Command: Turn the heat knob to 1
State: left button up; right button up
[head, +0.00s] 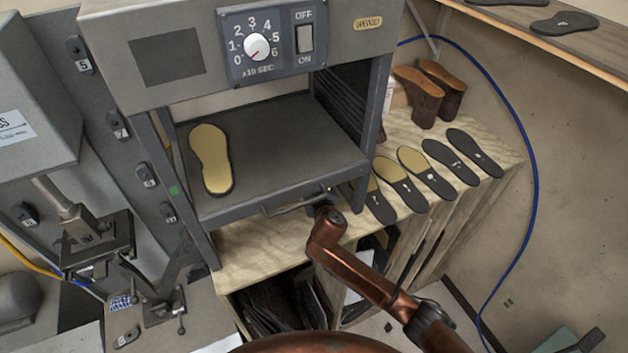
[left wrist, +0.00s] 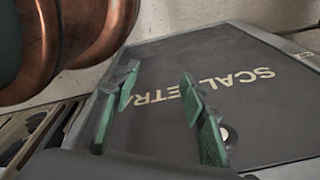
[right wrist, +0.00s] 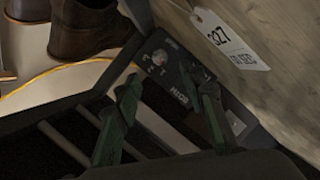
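A small dark panel (right wrist: 185,95) shows in the right wrist view with a round knob (right wrist: 160,57) and white marks, too small to read; I cannot tell whether this is the heat knob. My right gripper (right wrist: 168,85) is open and empty, the panel beyond its fingers. In the head view its arm reaches below the press tray, fingers hidden. My left gripper (left wrist: 160,80) is open and empty before a dark surface lettered SCALETRA.
The press tray (head: 290,135) holds a tan sole (head: 211,158). Several soles lie on the wooden bench beside brown boots (head: 425,90). A white tag (right wrist: 230,40) hangs near the panel. A clamp machine stands at left.

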jog(key=shift+v, duration=1.65)
